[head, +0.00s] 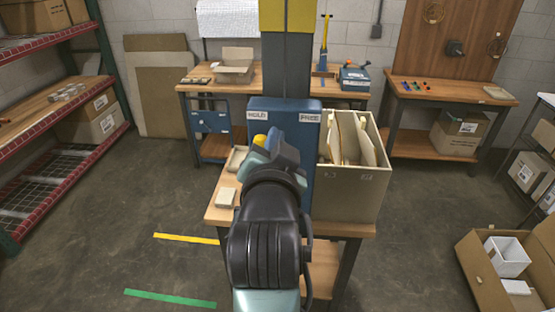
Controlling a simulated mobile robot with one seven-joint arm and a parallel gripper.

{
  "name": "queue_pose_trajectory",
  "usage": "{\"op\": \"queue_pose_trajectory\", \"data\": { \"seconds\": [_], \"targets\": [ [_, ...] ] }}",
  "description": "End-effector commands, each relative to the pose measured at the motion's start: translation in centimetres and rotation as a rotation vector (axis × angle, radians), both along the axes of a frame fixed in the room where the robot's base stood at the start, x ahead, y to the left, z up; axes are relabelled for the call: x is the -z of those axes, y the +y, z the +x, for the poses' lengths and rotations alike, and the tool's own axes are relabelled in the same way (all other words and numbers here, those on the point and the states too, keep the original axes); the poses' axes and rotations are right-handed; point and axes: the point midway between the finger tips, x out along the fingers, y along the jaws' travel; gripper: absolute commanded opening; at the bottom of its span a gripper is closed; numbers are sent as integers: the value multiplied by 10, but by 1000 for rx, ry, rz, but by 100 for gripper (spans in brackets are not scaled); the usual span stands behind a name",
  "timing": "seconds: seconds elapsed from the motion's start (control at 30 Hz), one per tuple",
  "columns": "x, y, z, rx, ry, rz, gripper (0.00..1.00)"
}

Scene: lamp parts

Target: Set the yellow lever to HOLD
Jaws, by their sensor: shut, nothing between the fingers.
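A blue box (313,145) stands on the wooden table ahead. It has a HOLD label (257,115) at its upper left and a FREE label (309,118) at its upper right. A small piece of the yellow lever (260,140) shows below the HOLD label, on the left side of the box. The rest of the lever is hidden behind my gripper (268,151). My gripper is shut and empty, in front of the box and close to the lever. I cannot tell whether they touch.
A beige bin (354,183) with upright pale sheets stands right of the blue box. Small boxes (226,197) lie at the table's left side. A red-edged shelf (62,145) is far left, and open cartons (505,265) are at lower right. The floor to the left is clear.

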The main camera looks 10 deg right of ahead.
Motion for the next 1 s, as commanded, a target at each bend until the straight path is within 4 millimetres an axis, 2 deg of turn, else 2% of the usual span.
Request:
{"op": "queue_pose_trajectory", "data": {
  "seconds": [0.1,0.3,0.8,0.87,0.97,1.0],
  "targets": [
    [1,4,-19,-1,-3,0,0],
    [-3,8,-38,0,0,-1,0],
    [-6,9,-43,-1,-6,-4,0],
    [-19,13,-44,-17,-51,-36,0],
    [-62,25,-54,-49,-196,-145,0],
    [-85,31,-62,-60,-273,-203,0]
  ]
}}
